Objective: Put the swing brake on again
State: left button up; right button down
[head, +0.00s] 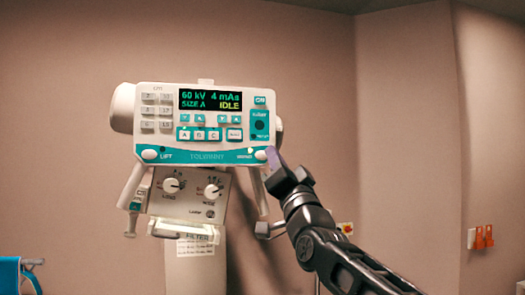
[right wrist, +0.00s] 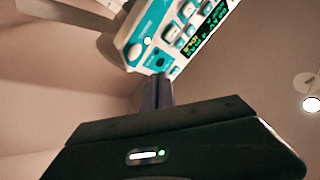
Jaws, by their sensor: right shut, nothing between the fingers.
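The control panel (head: 207,127) is a white and teal console on a column. Its display (head: 210,100) reads 60 kV, 4 mAs, SIZE A, IDLE. A white round button (head: 149,155) labelled LIFT sits at its lower left. A matching white button (head: 260,155) sits at its lower right, with a label too small to read. My right gripper (head: 272,157) is shut and empty, its tip at that right button; I cannot tell whether they touch.
Below the panel is a white box with two knobs (head: 171,186) and a handle bar (head: 183,230). Slanted grips (head: 133,186) hang at the panel's sides. A blue item (head: 10,274) stands at lower left. Orange items (head: 483,238) hang on the right wall.

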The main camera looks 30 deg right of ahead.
aim_at(262, 155)
jog(key=shift+w+d+p, duration=0.3)
jog(key=shift+w+p, duration=0.1)
jog(key=shift+w, duration=0.4)
jog(key=shift+w+d+p, duration=0.25)
jog(key=shift+w+p, duration=0.15)
jog(key=shift+w, duration=0.45)
jog(key=shift+w+d+p, duration=0.3)
jog(key=shift+w+p, duration=0.1)
jog(key=shift+w, duration=0.4)
jog(key=shift+w, duration=0.1)
jog(key=shift+w+d, duration=0.1)
jog(key=shift+w, duration=0.2)
jog(key=shift+w+d+p, duration=0.15)
jog(key=shift+w+p, duration=0.15)
jog(key=shift+w, duration=0.05)
dwell(0.7)
jog(key=shift+s+f+b, duration=0.1)
jog(key=shift+s+b, duration=0.3)
jog(key=shift+b, duration=0.25)
jog(key=shift+s+a, duration=0.3)
jog(key=shift+s, duration=0.05)
